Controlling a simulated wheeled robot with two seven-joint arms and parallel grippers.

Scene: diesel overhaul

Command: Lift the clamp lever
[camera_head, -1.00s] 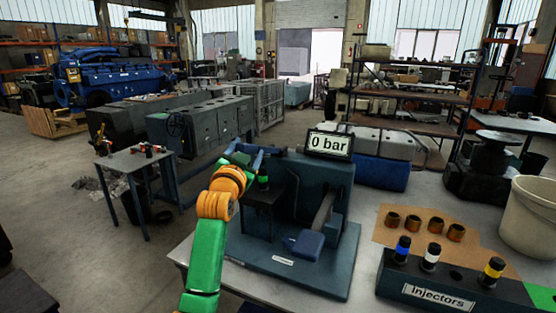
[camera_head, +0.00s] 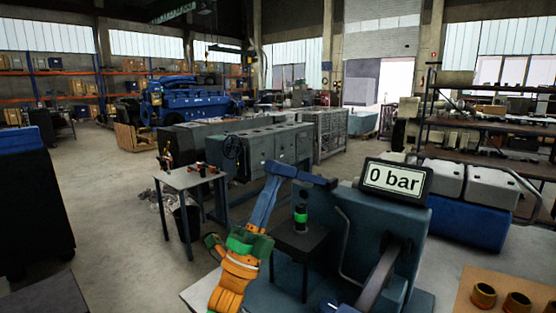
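The blue-grey test stand (camera_head: 372,227) stands at the lower middle, with a black injector with a green band (camera_head: 301,218) upright on its small dark block (camera_head: 299,240). A grey slanted lever (camera_head: 381,276) is on the stand's front; its blue lower end is cut off by the picture edge. I cannot tell for sure which part is the clamp lever. My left arm rises from the bottom, and its dark blue end with the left gripper (camera_head: 331,183) is above and behind the injector, near the stand's top left. Its fingers are too small to read. My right gripper is out of view.
A display reading 0 bar (camera_head: 395,180) tops the stand. A thin bent pipe (camera_head: 346,237) runs beside the block. A small grey table (camera_head: 188,179) stands to the left. Several brass-coloured rings (camera_head: 484,295) lie at the lower right. Open floor lies to the left.

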